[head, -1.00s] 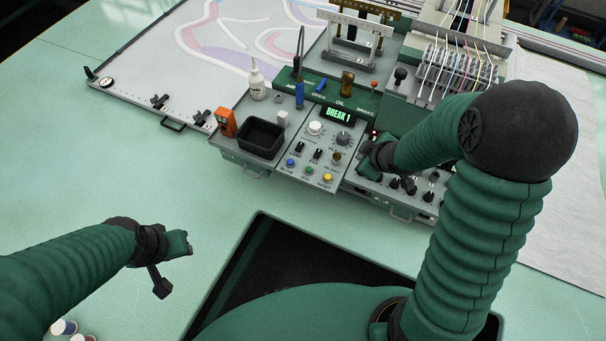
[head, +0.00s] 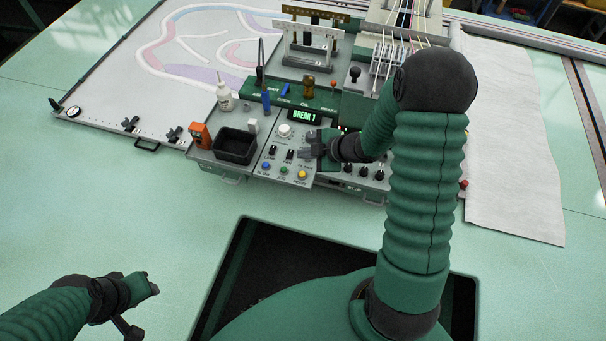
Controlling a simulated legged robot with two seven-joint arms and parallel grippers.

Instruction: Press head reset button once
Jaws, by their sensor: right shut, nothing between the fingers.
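The control panel (head: 262,172) carries a lit display reading "BREAK 1" (head: 304,115). Along its front edge sit a blue button (head: 266,165), a green button (head: 284,170) and a yellow button (head: 302,174); the yellow one's label looks like RESET. My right gripper (head: 308,146) is shut and empty over the panel's right part, behind the yellow button in the picture. It hides the dark knob there; whether it touches the panel I cannot tell. My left gripper (head: 152,285) hangs over the green table at lower left, away from the panel; its jaw opening is unclear.
A black bin (head: 235,147), an orange device (head: 200,135) and a white bottle (head: 224,96) stand left of the panel. A white dial (head: 284,130) and small toggles are close to my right gripper.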

